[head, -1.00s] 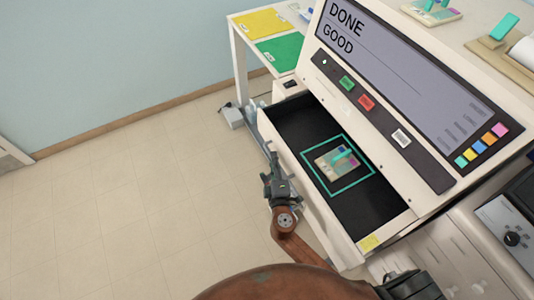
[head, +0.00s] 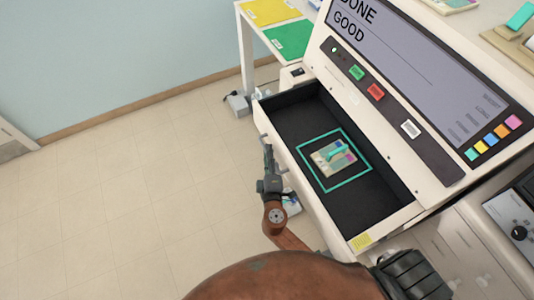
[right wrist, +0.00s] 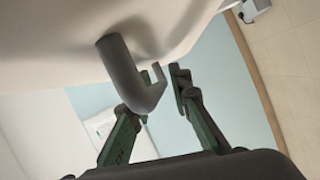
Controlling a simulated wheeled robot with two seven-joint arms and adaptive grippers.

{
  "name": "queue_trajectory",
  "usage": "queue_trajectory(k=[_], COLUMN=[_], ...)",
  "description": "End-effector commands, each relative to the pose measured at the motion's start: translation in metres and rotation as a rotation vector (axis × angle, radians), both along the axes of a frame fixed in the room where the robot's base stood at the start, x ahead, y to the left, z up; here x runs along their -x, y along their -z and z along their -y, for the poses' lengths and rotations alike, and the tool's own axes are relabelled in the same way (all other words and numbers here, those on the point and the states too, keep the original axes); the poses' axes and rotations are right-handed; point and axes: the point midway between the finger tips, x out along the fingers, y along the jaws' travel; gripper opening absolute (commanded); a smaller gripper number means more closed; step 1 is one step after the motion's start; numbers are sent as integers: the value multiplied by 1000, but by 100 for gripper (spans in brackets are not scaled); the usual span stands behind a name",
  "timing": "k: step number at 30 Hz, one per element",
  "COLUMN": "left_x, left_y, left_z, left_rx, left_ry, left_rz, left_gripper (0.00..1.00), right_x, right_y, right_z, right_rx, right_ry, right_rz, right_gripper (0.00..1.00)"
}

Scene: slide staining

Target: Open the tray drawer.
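The tray drawer (head: 304,176) of the cream machine is pulled out, showing its black inside. On its floor, a teal square outline surrounds a small slide tray (head: 333,157) with coloured patches. My right gripper (head: 268,152) is at the drawer's outer front, by the handle. In the right wrist view, the grey bent handle (right wrist: 122,68) comes out of the pale drawer front. The right gripper's green fingers (right wrist: 168,76) stand apart, with the handle's end close to the left finger and a gap beside the right one. Whether it touches is unclear. My left gripper is not in view.
The machine's sloping screen (head: 420,75) reads DONE, GOOD above a row of coloured buttons. A white table (head: 246,55) with yellow and green mats stands behind. A knobbed device (head: 512,228) is at the right. The floor left of the drawer is clear.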

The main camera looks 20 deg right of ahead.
Motion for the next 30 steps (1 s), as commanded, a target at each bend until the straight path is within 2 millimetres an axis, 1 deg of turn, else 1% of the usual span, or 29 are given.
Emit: queue_trajectory(k=[1,3,11,14,17,24,27,30], left_x=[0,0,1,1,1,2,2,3], left_y=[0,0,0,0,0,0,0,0], left_z=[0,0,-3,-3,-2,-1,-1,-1], left_rx=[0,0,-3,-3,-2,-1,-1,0], left_ry=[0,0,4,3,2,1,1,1], left_rz=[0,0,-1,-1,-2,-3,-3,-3], left_gripper=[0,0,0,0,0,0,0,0], right_x=[0,0,0,6,19,66,84,97], right_y=[0,-1,-1,-2,-2,-6,-7,-8], right_z=[0,-1,-1,-3,-8,-25,-31,-37], right_rx=[0,0,0,-1,-1,-2,-1,0], right_ry=[-1,-2,-2,-3,-2,-2,-1,-2], right_rz=[1,1,3,2,1,-1,0,-1], right_gripper=[23,27,27,27,27,27,27,27])
